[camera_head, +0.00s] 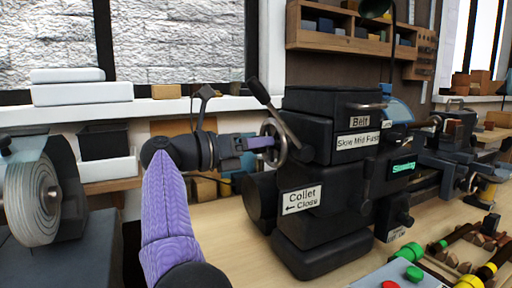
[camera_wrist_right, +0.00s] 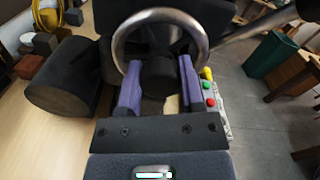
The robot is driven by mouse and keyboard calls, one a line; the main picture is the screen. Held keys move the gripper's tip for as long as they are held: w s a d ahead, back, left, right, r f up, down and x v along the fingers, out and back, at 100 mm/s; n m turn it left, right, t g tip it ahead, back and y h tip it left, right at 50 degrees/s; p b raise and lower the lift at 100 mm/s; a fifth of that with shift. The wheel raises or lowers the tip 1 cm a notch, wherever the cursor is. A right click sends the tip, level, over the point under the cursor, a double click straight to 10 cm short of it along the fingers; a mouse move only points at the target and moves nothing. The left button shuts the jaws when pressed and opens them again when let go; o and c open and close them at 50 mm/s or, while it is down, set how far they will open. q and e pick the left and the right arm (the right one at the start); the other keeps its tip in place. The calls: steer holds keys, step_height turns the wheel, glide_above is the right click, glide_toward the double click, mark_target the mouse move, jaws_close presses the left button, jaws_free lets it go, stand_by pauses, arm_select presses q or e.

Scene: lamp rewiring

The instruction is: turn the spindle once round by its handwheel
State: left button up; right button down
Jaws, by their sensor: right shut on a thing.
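The handwheel (camera_head: 269,131) is a metal ring on the left end of the black lathe headstock (camera_head: 318,118). In the right wrist view the ring (camera_wrist_right: 161,16) arches across the top. My right gripper (camera_head: 256,143) comes in from the left at the handwheel. In the wrist view its two purple fingers (camera_wrist_right: 158,78) stand either side of the dark round hub, inside the ring's span. The gripper is shut on the handwheel; the exact finger contact is partly hidden. The spindle itself is hidden inside the headstock. My left gripper is not in view.
A black lever (camera_head: 263,98) slants close above the handwheel. A dark cylinder (camera_wrist_right: 62,78) lies beside the headstock. A grinding wheel (camera_head: 32,198) stands at left. A control box with green and red buttons (camera_head: 402,278) is at the front. Bare bench (camera_head: 250,250) lies below.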

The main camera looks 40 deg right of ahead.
steer(key=shift+f+m, duration=0.15)
steer(key=shift+m, duration=0.55)
steer(key=shift+m+b, duration=0.55)
steer(key=shift+m, duration=0.65)
steer(key=shift+m+b, duration=0.5)
steer(key=shift+m, duration=2.2)
steer(key=shift+s+m, duration=0.1)
steer(key=shift+m, duration=0.4)
